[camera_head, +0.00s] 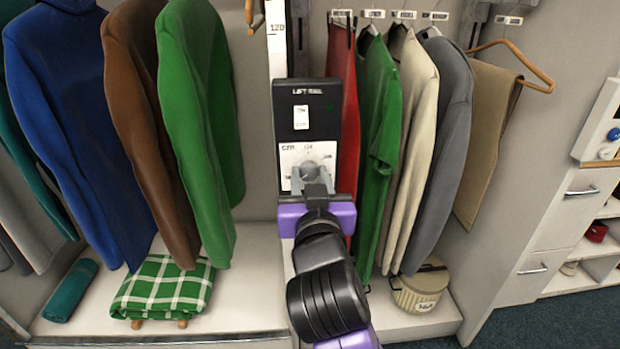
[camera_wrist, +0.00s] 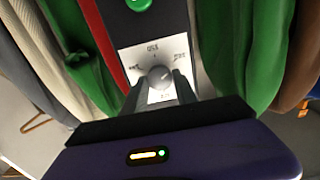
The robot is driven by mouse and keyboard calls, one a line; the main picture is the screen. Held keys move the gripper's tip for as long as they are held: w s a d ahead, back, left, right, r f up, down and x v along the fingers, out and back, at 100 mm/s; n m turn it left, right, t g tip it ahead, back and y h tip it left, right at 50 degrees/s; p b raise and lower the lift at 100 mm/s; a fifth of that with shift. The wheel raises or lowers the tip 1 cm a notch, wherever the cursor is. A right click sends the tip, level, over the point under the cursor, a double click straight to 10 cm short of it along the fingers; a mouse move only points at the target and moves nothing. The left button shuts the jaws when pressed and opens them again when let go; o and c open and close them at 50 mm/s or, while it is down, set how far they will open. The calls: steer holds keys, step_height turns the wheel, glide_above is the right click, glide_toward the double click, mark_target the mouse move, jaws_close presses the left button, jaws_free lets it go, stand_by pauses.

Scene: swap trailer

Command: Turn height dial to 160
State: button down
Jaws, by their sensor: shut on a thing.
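The height dial (camera_head: 309,171) is a grey round knob on a white plate, low on a black lift panel (camera_head: 308,101). In the wrist view the dial (camera_wrist: 159,76) shows between the fingertips, with printed marks around it that are too blurred to read for certain. My gripper (camera_head: 311,180) is at the panel with one finger on each side of the dial, shut on it. In the wrist view my gripper (camera_wrist: 160,84) appears upside down relative to the panel. My arm hides the lower part of the plate.
Green (camera_head: 200,110), brown and blue garments hang left of the panel. Red, green (camera_head: 376,140), cream and grey garments hang close on its right. A green checked blanket (camera_head: 162,287) and a round striped box (camera_head: 420,288) sit on the base shelf. A height scale (camera_head: 277,40) stands above.

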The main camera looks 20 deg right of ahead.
steer(key=shift+f, duration=0.15)
steer(key=c, duration=1)
jaws_free()
steer(key=shift+o, duration=0.2)
steer(key=v, duration=0.8)
steer(key=shift+w, duration=0.1)
